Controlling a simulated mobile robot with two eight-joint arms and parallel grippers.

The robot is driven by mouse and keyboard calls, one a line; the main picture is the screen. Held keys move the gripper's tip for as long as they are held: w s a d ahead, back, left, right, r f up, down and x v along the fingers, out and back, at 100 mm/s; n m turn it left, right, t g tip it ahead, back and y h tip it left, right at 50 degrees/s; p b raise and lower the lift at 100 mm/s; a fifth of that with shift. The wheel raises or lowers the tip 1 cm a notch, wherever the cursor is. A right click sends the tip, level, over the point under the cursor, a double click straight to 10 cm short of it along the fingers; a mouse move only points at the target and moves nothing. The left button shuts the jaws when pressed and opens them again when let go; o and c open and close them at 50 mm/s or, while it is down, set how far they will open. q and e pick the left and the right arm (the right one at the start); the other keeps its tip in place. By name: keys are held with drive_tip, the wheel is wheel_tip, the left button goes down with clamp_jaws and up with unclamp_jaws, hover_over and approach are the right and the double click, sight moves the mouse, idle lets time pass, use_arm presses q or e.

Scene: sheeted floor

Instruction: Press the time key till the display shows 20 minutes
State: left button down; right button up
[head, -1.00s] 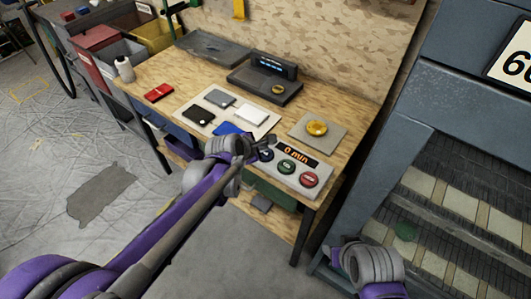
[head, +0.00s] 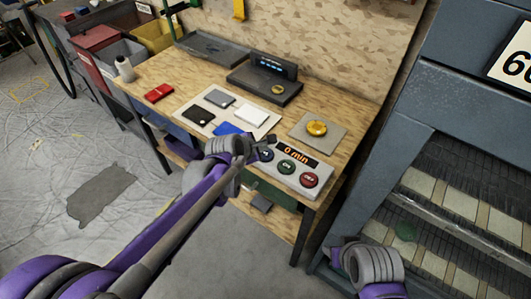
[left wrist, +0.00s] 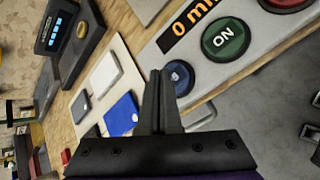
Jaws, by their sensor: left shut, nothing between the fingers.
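The control panel (head: 325,177) is a light grey box at the bench's front right corner. Its display (head: 296,154) reads "0 min" in orange; it is partly cut off in the left wrist view (left wrist: 192,18). A blue key (left wrist: 180,77), a green ON key (left wrist: 226,39) and a red key (head: 309,180) sit in a row below the display. My left gripper (head: 270,140) is shut and empty, its tips over the panel's left end. In the left wrist view, its fingertips (left wrist: 160,74) are beside the blue key and partly cover it; contact cannot be told. My right gripper's fingers do not show.
A yellow dome button (head: 316,128) on a grey plate stands behind the panel. A pale board with black, white, grey and blue pieces (head: 228,129) lies to the left. A dark device with a lit screen (head: 274,65) is at the back. A large grey machine (head: 440,100) stands right.

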sight(263, 155)
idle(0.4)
use_arm(q)
drive_tip(key=shift+f+b, duration=0.35)
drive_tip(key=shift+f, duration=0.1)
drive_tip(key=shift+f, duration=0.4)
idle(0.4)
drive_tip(key=shift+r, duration=0.2)
drive_tip(key=shift+r+p, duration=0.35)
drive_tip(key=shift+r, duration=0.25)
drive_tip(key=shift+r+p, duration=1.8)
drive_tip(key=shift+r, duration=0.8)
drive_tip(key=shift+f, duration=0.1)
